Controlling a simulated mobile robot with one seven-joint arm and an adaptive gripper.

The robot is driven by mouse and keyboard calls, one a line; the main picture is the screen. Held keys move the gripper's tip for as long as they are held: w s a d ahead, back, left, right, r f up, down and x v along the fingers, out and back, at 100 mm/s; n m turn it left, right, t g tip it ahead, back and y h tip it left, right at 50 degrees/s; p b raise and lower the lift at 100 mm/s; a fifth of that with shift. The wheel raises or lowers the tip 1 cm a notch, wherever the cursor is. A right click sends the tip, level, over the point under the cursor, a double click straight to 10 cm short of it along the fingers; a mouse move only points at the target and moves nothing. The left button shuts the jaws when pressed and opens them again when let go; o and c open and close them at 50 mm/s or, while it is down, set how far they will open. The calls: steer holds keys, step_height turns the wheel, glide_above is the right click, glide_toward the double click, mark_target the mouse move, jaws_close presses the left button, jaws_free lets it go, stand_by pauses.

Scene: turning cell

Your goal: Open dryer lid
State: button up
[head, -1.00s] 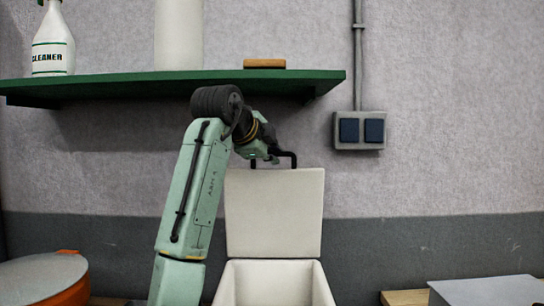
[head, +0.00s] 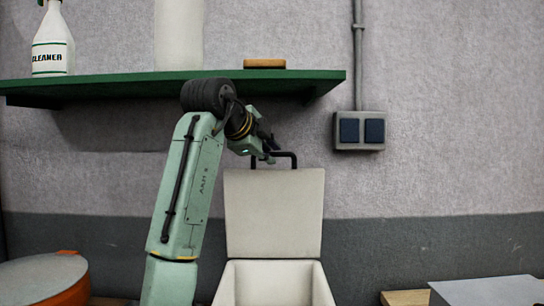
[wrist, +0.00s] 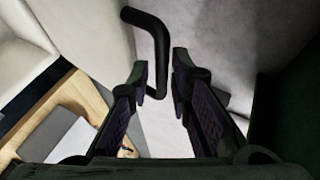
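The dryer (head: 228,288) is a cream box with its lid (head: 274,214) standing upright against the wall side. A black bar handle (head: 288,155) sits on the lid's top edge, and the handle also shows in the wrist view (wrist: 160,40). My gripper (head: 266,158) is beside the left end of the handle in the head view. In the wrist view my gripper (wrist: 158,75) has its two fingers apart with a gap between them. The handle lies just beyond the fingertips, and whether it touches them I cannot tell.
A switch box (head: 360,130) is on the wall to the right. A round orange container (head: 70,292) stands at lower left and a grey box (head: 487,291) at lower right.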

steer(key=v, duration=0.9)
steer(key=shift+s, duration=0.2)
steer(key=shift+a, duration=0.1)
